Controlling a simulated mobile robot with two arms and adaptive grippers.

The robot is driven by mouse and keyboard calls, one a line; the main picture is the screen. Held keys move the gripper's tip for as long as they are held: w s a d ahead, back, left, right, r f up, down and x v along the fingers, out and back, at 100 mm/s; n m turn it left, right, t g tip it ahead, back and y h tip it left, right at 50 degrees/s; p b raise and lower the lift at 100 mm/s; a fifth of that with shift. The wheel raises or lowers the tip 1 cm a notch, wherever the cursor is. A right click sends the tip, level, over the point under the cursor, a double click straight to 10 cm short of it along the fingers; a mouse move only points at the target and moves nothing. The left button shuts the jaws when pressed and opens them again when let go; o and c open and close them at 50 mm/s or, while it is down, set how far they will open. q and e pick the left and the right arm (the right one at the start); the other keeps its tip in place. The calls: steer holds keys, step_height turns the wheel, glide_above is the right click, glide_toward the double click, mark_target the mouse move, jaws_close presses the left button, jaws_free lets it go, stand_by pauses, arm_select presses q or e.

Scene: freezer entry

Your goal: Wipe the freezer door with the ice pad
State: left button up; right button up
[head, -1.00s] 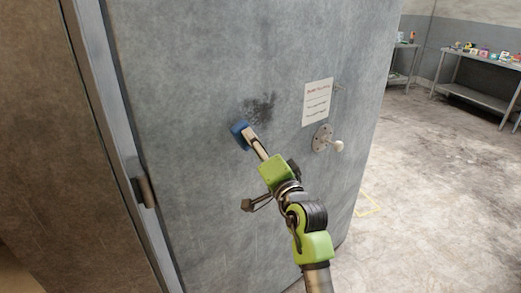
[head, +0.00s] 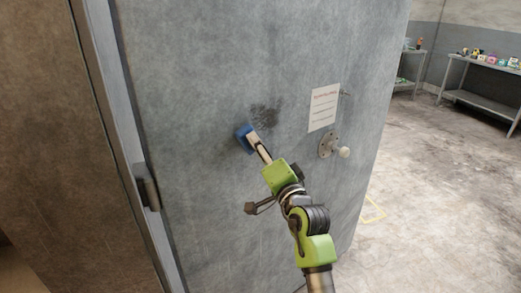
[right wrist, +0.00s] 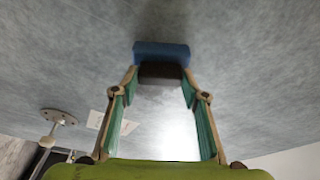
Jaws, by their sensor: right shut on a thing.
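The grey freezer door (head: 210,60) fills the middle of the head view. A dark smudge (head: 264,117) marks it left of a paper notice. My right gripper (head: 258,148) is shut on the ice pad (head: 242,139), a blue block with a dark back. The pad is at the door face, just below and left of the smudge; I cannot tell for sure whether it touches. In the right wrist view the fingers of my right gripper (right wrist: 160,76) hold the dark back of the ice pad (right wrist: 162,53). My left gripper is not in view.
A paper notice (head: 323,108) and a round plate with a white knob (head: 331,146) are on the door, right of the pad. A dark hinge (head: 147,187) is at the door's left edge. Shelves with goods (head: 480,85) stand far right beyond open floor.

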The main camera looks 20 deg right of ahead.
steer(key=shift+w+a, duration=0.2)
steer(key=shift+w, duration=0.35)
